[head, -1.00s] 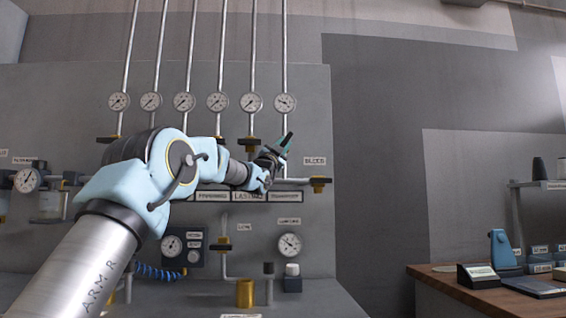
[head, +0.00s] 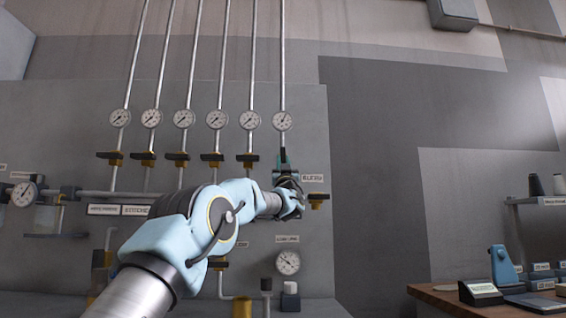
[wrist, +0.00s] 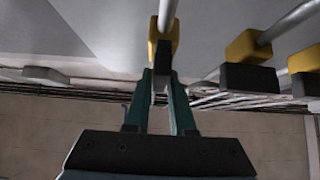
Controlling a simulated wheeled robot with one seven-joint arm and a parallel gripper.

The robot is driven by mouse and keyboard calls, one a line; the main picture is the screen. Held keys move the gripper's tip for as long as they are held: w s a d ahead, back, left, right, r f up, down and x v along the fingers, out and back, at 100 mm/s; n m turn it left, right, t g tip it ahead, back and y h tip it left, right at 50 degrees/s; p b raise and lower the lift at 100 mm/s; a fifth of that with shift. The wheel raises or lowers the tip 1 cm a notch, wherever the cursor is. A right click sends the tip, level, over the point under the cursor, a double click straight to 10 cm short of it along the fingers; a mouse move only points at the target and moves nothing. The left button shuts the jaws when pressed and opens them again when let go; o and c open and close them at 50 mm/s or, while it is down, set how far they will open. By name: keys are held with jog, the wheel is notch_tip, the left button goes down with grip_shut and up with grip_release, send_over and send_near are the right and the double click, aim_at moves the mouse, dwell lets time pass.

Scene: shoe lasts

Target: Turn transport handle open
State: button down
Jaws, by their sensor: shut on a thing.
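The transport handle (wrist: 161,62) is a black bar under a yellow valve body (wrist: 163,30) on the rightmost of several vertical pipes (head: 283,60). In the wrist view it sits between the green fingertips of my gripper (wrist: 161,78), which is shut on it. It looks narrow there, while the neighbouring handles show as wide bars. In the head view my gripper (head: 283,157) points upright below the rightmost gauge (head: 282,120) and hides the handle. My arm covers part of the label row below.
Neighbouring black handles on yellow valves, one at the fifth pipe (head: 248,157), stand in a row to the left, lying crosswise. A side valve (head: 318,198) is close on the right, below the BLEED label (head: 312,178). A wooden bench (head: 440,297) stands at the lower right.

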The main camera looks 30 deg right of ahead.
dwell(0.4)
jog(key=c, duration=0.8)
grip_release()
jog(key=shift+o, duration=0.2)
jog(key=b+v, duration=0.4)
jog(key=v, duration=0.7)
